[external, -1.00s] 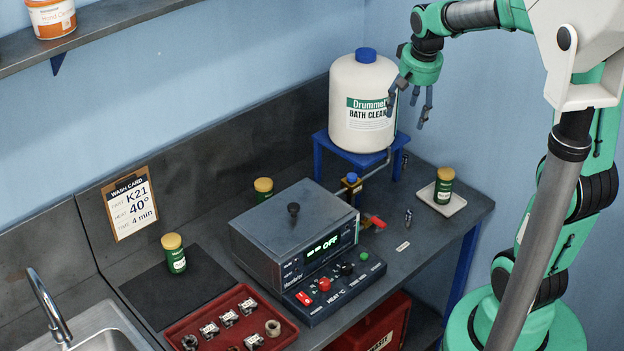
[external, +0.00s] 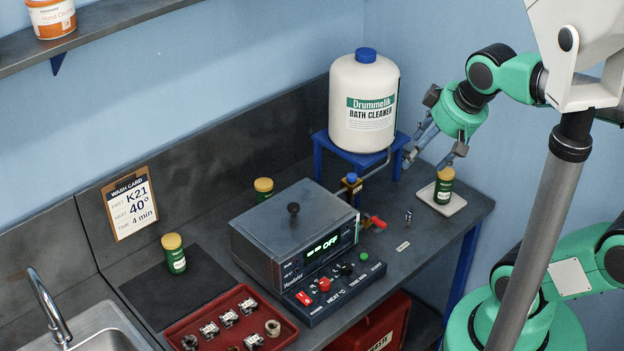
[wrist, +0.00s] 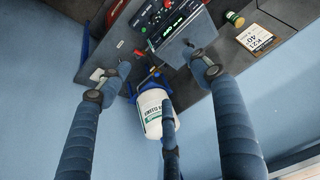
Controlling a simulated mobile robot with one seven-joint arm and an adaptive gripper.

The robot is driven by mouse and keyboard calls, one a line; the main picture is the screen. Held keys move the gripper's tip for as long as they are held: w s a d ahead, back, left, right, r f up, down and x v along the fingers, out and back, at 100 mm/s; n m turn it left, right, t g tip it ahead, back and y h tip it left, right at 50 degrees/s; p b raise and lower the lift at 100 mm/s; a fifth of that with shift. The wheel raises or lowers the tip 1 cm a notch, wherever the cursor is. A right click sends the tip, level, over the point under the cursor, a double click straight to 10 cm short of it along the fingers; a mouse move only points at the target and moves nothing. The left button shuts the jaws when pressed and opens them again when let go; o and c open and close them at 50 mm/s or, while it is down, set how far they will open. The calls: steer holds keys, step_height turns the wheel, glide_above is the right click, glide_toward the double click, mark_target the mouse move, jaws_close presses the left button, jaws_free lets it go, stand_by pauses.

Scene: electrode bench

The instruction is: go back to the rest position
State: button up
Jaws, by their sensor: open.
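My gripper (external: 430,152) is open and empty. In the external view it hangs in the air right of the white bath cleaner drum (external: 363,105), with its fingers pointing down and left. One fingertip appears just above the green jar with a yellow lid (external: 443,187) on a white tray (external: 456,207); I cannot tell the depth between them. The wrist view shows the three fingers of my gripper (wrist: 160,80) spread wide with nothing between them. The drum also shows there (wrist: 156,108), partly behind the lower finger.
The drum stands on a blue stand (external: 322,150). A bath unit (external: 290,235) reading OFF is mid-bench. A red parts tray (external: 285,340), a dark mat (external: 205,290) with a jar (external: 174,255), and a sink (external: 105,335) are leftward. A wash card (external: 130,205) leans against the backboard.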

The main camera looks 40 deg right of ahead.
steer(key=shift+s+a+f, duration=0.2)
steer(key=shift+s+a, duration=0.2)
steer(key=shift+s, duration=0.35)
step_height(320, 180, down, 15)
steer(key=b, duration=1.4)
steer(key=shift+r+b, duration=0.15)
steer(key=shift+b, duration=0.25)
steer(key=shift+c, duration=0.5)
